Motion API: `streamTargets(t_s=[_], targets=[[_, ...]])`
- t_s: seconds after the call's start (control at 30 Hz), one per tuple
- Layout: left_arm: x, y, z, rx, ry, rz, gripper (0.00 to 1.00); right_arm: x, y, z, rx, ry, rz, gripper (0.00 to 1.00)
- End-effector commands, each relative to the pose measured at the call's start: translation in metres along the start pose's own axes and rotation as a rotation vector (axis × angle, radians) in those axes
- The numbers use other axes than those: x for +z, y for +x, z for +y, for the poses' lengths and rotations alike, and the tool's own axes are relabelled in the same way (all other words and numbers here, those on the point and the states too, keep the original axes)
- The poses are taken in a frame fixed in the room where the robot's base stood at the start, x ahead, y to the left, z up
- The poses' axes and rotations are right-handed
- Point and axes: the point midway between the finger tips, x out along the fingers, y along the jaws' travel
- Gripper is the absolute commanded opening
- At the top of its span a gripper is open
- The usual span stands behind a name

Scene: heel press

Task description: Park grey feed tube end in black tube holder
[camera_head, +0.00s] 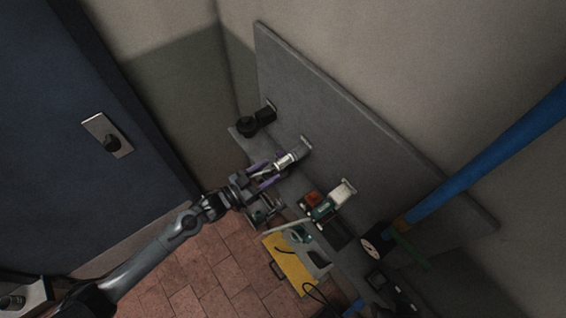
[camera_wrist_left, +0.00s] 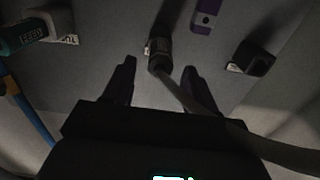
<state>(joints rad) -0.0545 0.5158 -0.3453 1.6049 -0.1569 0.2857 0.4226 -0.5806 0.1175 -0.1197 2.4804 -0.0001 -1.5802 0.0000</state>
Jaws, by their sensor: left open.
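My left gripper (camera_head: 283,165) is open in front of the grey wall panel. In the left wrist view its two dark fingers (camera_wrist_left: 158,80) stand apart. Just beyond and between the fingertips is a dark grey tube end (camera_wrist_left: 159,52), with a grey tube running from it toward the lower right. It seems to sit at a small labelled bracket on the panel; the contact is unclear. It looks like the grey feed tube end. A black holder (camera_wrist_left: 252,60) stands apart to the right; a black fitting on the panel (camera_head: 266,112), likely the same one, shows in the head view.
A green part marked FEED (camera_wrist_left: 18,38) is at the left in the wrist view. A purple part (camera_wrist_left: 206,16) is at its top. A green and white fitting (camera_head: 325,208), a yellow case (camera_head: 290,265) and a large blue pipe (camera_head: 490,160) lie to the right.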

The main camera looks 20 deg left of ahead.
Motion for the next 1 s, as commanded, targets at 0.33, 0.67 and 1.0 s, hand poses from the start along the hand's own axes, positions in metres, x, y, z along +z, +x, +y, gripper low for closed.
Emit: streamTargets(t_s=[0.33,0.67,1.0], targets=[[0.001,0.043,-0.001,-0.001,0.0,0.002,0.57,0.006,0.019,-0.001,-0.002,0.003,0.001,0.43],[0.001,0.062,0.0,0.0,0.0,0.0,0.57,0.008,0.025,-0.001,0.001,-0.002,0.0,0.43],[0.0,0.064,0.0,0.0,0.0,-0.001,0.57,0.008,0.025,0.001,0.006,-0.008,0.0,0.43]])
